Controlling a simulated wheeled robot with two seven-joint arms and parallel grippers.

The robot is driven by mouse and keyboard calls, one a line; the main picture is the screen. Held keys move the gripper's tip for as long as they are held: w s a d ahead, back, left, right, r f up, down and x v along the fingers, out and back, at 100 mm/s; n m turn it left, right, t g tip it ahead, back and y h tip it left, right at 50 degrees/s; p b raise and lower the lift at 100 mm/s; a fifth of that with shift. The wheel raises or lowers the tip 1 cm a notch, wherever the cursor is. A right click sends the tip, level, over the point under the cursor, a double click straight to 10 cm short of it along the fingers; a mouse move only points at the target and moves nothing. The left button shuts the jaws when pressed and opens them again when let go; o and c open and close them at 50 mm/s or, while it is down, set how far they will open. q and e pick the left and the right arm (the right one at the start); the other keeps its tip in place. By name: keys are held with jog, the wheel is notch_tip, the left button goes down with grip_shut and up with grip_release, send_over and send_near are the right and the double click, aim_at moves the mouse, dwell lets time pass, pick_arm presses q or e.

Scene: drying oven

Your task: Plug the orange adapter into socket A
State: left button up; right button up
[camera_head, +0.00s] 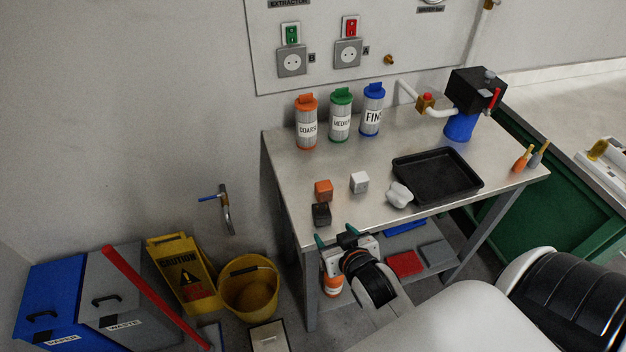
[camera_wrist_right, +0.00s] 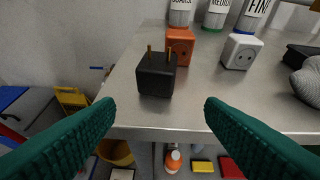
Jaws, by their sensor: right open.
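The orange adapter (camera_head: 323,190) is a small cube on the metal table near its left edge. In the right wrist view the orange adapter (camera_wrist_right: 181,43) stands just behind a black adapter (camera_wrist_right: 156,78), which has two prongs pointing up. Socket A (camera_head: 347,54) is the right grey wall socket, with a red switch (camera_head: 350,27) above it. It looks empty. My right gripper (camera_head: 336,237) is at the table's front left edge, open and empty, with the black adapter ahead between its teal fingers. My left gripper is not in view.
A white adapter (camera_head: 359,182) stands right of the orange one. Socket B (camera_head: 292,62) is left of socket A. Orange, green and blue canisters (camera_head: 340,122) stand at the back under the sockets. A black tray (camera_head: 437,174) and a white knobbly object (camera_head: 399,194) lie right.

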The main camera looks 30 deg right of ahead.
aim_at(326, 189)
jog(key=r, duration=0.1)
jog(key=w+d+r+t, duration=0.1)
jog(key=d+r+t+h, duration=0.1)
jog(key=r, duration=0.1)
jog(key=shift+w+d+m, duration=0.15)
jog(key=shift+w+m, duration=0.15)
jog(key=shift+m, duration=0.1)
jog(key=p+x, duration=0.1)
jog(key=x, duration=0.5)
jog(key=shift+w+f, duration=0.1)
jog(key=shift+w, duration=0.05)
jog(key=p+x, duration=0.1)
jog(key=x, duration=0.3)
jog(key=shift+w+d+p, duration=0.25)
jog(key=shift+w+p, duration=0.15)
jog(key=shift+w+f, duration=0.1)
jog(key=shift+w, duration=0.15)
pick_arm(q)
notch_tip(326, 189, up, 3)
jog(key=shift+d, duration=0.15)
pick_arm(e)
jog(key=shift+s, duration=0.1)
jog(key=shift+c, duration=0.4)
jog(key=c, duration=1)
